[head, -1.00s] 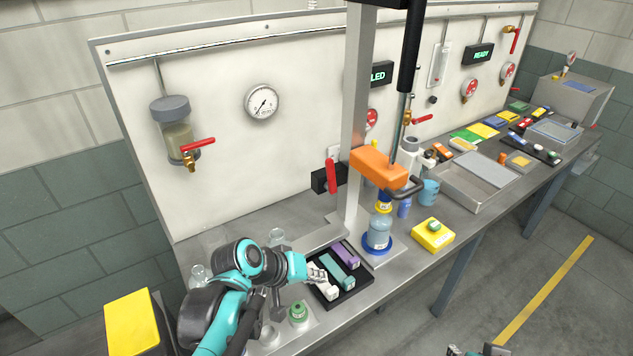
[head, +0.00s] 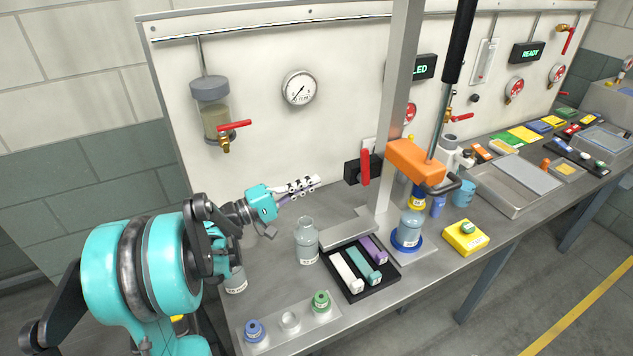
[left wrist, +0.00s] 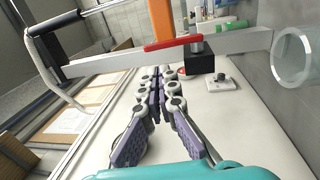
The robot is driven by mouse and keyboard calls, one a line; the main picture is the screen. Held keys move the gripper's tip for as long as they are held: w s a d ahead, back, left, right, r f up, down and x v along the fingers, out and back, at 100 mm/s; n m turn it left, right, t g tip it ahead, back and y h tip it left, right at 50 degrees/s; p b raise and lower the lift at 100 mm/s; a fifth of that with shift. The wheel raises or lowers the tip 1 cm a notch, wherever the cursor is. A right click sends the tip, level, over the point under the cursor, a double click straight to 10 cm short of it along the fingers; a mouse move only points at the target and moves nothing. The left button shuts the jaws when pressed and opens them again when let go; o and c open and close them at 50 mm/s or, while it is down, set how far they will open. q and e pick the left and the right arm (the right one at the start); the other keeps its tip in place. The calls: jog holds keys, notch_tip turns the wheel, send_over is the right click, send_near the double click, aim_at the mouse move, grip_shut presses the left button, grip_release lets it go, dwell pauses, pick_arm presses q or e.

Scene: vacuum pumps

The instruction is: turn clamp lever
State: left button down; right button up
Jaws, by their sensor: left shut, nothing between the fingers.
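A red lever (head: 365,167) stands upright on a black block (head: 354,172) at the back panel, just left of the grey post (head: 394,110). My left gripper (head: 318,181) is shut and empty. It is raised above the bench, left of the red lever and apart from it, with its fingers pointing right toward the lever. In the left wrist view, the red lever (left wrist: 172,43) and its black block (left wrist: 201,64) lie beyond my left fingertips (left wrist: 164,72). My right gripper is out of view.
A grey bottle (head: 306,241) stands below my left gripper. A black tray (head: 353,293) with coloured bars lies in front of the post. A red-handled valve (head: 235,126) hangs at left.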

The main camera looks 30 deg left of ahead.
aim_at(361, 159)
pick_arm(q)
jog(key=b+x, duration=0.2)
jog(key=x, duration=0.9)
jog(key=shift+w+d, duration=0.15)
jog(key=shift+w, duration=0.05)
jog(key=shift+w+d+r, duration=0.2)
jog(key=shift+w+d, duration=0.1)
jog(key=shift+w+d+r+p, duration=0.2)
jog(key=shift+w+r+p, duration=0.15)
jog(key=shift+w+p, duration=0.05)
